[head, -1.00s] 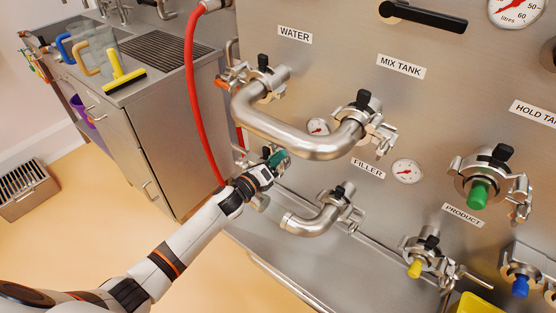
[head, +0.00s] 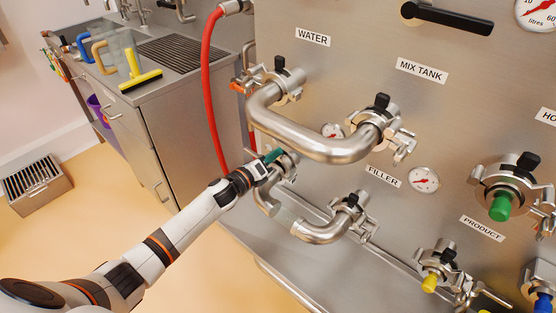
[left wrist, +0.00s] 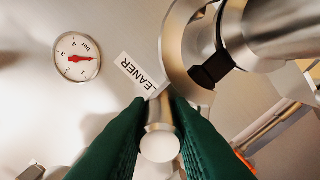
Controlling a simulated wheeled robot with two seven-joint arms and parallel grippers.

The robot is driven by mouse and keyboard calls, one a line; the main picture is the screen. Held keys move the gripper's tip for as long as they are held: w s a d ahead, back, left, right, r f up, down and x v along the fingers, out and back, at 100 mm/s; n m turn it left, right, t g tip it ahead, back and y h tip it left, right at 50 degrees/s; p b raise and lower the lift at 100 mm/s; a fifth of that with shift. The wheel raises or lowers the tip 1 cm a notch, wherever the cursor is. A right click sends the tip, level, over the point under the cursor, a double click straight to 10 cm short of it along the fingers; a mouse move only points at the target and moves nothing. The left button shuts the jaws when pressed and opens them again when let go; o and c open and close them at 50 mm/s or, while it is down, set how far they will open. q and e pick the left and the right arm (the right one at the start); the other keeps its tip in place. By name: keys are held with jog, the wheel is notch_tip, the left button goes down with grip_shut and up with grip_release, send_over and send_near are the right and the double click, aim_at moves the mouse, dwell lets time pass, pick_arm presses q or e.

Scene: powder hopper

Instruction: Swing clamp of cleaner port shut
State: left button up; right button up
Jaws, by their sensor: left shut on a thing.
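The cleaner port (head: 288,165) is on the panel at the left end of the lower U-shaped pipe (head: 322,232), partly behind my left gripper (head: 272,157). In the left wrist view, the upside-down CLEANER label (left wrist: 138,76) lies beyond the fingers. A steel clamp ring (left wrist: 178,48) curves beside the pipe joint, with a black knob (left wrist: 212,72) next to it. My left gripper (left wrist: 160,135) is shut on a steel, round-ended part of the clamp (left wrist: 160,147). Whether the clamp is fully around the joint cannot be told. My right gripper is not in view.
The upper U-shaped pipe (head: 310,137) runs above my left gripper. A red hose (head: 209,95) hangs to its left, near a steel counter (head: 175,110). A pressure gauge (left wrist: 77,57) is near the label.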

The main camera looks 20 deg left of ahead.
pick_arm(q)
jog(key=shift+w+a+f, duration=0.1)
jog(key=shift+a+f, duration=0.35)
jog(key=shift+f, duration=0.15)
jog(key=shift+a, duration=0.15)
jog(key=shift+r, duration=0.1)
jog(key=a+f+b, duration=0.1)
jog(key=w+a+f+b, duration=0.1)
jog(key=b, duration=0.1)
jog(key=shift+a+f+b, duration=0.1)
jog(key=shift+f+b, duration=0.1)
jog(key=shift+b, duration=0.1)
jog(key=shift+a, duration=0.2)
jog(key=shift+r, duration=0.1)
jog(key=shift+w, duration=0.1)
